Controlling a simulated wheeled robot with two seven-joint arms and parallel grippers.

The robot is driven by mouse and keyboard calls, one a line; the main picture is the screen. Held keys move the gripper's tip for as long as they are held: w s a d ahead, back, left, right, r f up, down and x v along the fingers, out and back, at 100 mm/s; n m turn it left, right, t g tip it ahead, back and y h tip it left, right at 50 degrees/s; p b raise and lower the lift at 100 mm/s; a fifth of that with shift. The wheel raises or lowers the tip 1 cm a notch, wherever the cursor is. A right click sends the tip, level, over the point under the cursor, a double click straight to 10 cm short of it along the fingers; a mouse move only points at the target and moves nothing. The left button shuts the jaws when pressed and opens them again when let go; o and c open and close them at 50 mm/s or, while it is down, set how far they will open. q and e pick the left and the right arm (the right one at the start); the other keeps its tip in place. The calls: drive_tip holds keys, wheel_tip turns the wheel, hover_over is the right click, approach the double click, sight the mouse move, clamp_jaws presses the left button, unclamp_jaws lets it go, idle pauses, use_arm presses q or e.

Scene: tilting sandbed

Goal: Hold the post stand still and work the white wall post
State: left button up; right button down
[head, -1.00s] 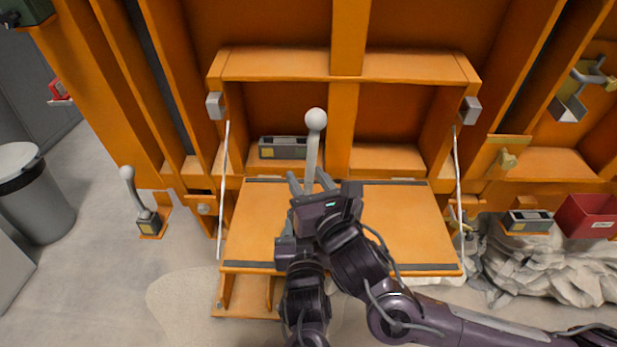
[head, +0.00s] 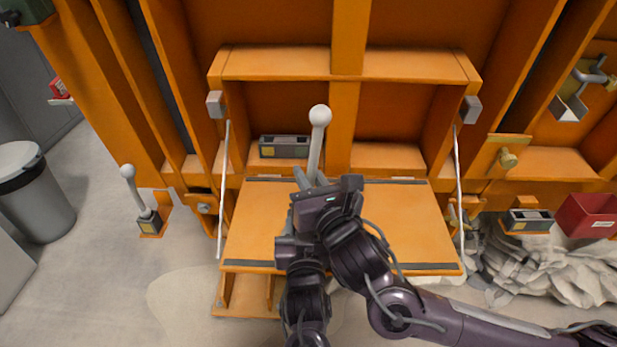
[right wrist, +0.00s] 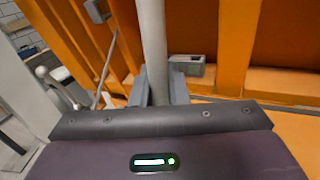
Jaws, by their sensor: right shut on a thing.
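The white wall post (head: 317,140), a pale rod with a round ball on top, stands over the orange fold-down shelf and leans slightly right. My right gripper (head: 312,182) is shut on its rod below the ball. In the right wrist view the rod (right wrist: 153,45) runs up between the two fingers of the right gripper (right wrist: 158,88). My left gripper (head: 291,222) is low beside and behind the right one; its fingers are mostly covered. The post's foot and the stand under it are hidden by my grippers.
A grey open-topped box (head: 284,147) sits behind the shelf (head: 410,225). A similar post (head: 130,188) stands in a small base at left. White cords flank the shelf.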

wheel_tip(320, 180, up, 12)
idle(0.6)
drive_tip(key=shift+r, duration=1.45)
drive_tip(key=shift+r, duration=1.35)
drive_tip(key=shift+s, duration=0.1)
drive_tip(key=s, duration=0.8)
